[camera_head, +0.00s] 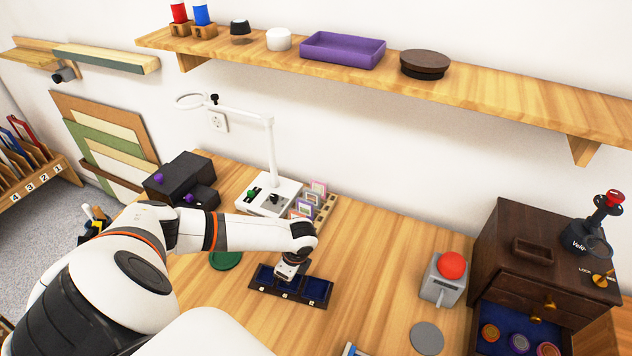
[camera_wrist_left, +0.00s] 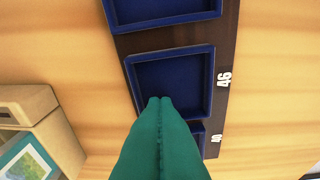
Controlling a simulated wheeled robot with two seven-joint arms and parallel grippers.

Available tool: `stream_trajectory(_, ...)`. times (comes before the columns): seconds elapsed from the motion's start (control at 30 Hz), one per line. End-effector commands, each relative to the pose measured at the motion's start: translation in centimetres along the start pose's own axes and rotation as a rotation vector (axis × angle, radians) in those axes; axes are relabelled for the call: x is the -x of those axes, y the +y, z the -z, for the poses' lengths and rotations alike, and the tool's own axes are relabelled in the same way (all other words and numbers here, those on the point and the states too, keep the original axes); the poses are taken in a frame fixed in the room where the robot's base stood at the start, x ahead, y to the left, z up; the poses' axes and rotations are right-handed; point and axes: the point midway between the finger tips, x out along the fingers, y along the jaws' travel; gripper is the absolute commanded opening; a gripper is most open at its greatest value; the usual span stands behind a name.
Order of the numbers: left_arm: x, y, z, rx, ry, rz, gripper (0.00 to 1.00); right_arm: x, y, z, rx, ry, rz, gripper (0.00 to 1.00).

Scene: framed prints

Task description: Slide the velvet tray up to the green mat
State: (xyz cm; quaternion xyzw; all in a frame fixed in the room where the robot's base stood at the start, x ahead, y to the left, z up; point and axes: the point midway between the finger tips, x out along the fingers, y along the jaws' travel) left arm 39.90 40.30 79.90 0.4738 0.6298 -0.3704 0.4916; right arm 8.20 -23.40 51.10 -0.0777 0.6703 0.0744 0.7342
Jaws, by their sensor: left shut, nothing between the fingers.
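The velvet tray (camera_head: 290,297) is a dark wooden strip with several blue velvet compartments, lying on the wooden table. The green mat (camera_head: 226,260) is a round disc just left of the tray, apart from it and partly hidden by my arm. My left gripper (camera_head: 288,272) points down at the tray's middle. In the left wrist view the green fingers (camera_wrist_left: 160,100) are pressed together with nothing between them, their tips over a compartment of the tray (camera_wrist_left: 227,50). I cannot tell whether they touch its bottom or wall. My right gripper is not in view.
A white lamp stand (camera_head: 270,195) and a wooden rack of small framed prints (camera_head: 318,205) stand behind the tray. A red-button box (camera_head: 445,278), a grey disc (camera_head: 426,338) and a dark drawer cabinet (camera_head: 540,255) are to the right. Bare table lies between tray and button box.

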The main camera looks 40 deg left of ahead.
Motion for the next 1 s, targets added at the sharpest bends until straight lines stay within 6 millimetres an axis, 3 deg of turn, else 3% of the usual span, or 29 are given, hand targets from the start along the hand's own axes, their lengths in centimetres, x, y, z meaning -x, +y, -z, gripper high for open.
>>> stream_trajectory(0.1, -0.6, -0.1, 2.7, 0.003, 0.007, 0.003, 0.00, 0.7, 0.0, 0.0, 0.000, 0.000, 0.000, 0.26)
stream_trajectory(0.23, -0.9, 0.0, 3.7, 0.002, 0.004, 0.001, 0.00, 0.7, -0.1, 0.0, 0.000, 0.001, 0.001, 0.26)
stream_trajectory(0.73, -0.7, 0.0, 3.8, 0.000, 0.002, 0.000, 0.00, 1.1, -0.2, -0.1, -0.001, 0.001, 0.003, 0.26)
stream_trajectory(1.0, 2.0, -0.2, 4.3, 0.002, 0.001, 0.000, 0.00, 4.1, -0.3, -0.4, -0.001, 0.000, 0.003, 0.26)
